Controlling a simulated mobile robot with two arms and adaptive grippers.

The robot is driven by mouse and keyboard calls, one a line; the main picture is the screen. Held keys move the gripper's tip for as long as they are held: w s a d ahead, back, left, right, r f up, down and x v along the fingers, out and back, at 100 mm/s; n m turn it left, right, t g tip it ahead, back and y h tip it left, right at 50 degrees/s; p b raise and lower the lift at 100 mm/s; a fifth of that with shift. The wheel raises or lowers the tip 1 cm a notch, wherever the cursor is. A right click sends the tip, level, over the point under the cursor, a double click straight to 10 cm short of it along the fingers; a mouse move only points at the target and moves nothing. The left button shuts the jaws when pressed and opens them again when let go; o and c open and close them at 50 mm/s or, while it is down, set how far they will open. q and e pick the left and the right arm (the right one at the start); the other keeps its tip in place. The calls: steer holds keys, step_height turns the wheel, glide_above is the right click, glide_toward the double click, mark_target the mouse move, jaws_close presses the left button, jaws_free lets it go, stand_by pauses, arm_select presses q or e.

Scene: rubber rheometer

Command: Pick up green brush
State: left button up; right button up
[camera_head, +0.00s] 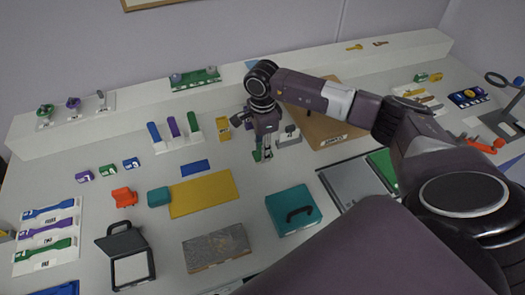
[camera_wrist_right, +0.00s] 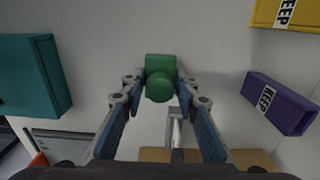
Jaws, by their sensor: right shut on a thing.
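My right gripper (camera_head: 263,157) reaches down near the middle of the table, beside a small grey stand. It is shut on the green brush, and a small green part of the brush (camera_head: 256,156) shows at its fingertips. In the right wrist view the brush (camera_wrist_right: 160,80) appears as a green block with a round end, between the fingertips of the right gripper (camera_wrist_right: 163,95). The fingers hide part of it in the head view, so I cannot tell whether it touches the table. My left gripper is not in view.
A white holder (camera_head: 184,144) with blue, purple and green upright pieces stands to the left. A yellow mat (camera_head: 203,194) and a teal case (camera_head: 293,211) lie nearer. A grey stand (camera_head: 289,137) is close on the right. A purple KEEP block (camera_wrist_right: 279,103) shows in the wrist view.

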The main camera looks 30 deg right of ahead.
step_height(320, 180, up, 20)
steer(key=b, duration=0.3)
steer(key=shift+b, duration=0.35)
steer(key=o, duration=0.4)
steer(key=shift+c, duration=1)
steer(key=shift+f, duration=0.1)
steer(key=shift+c, duration=0.2)
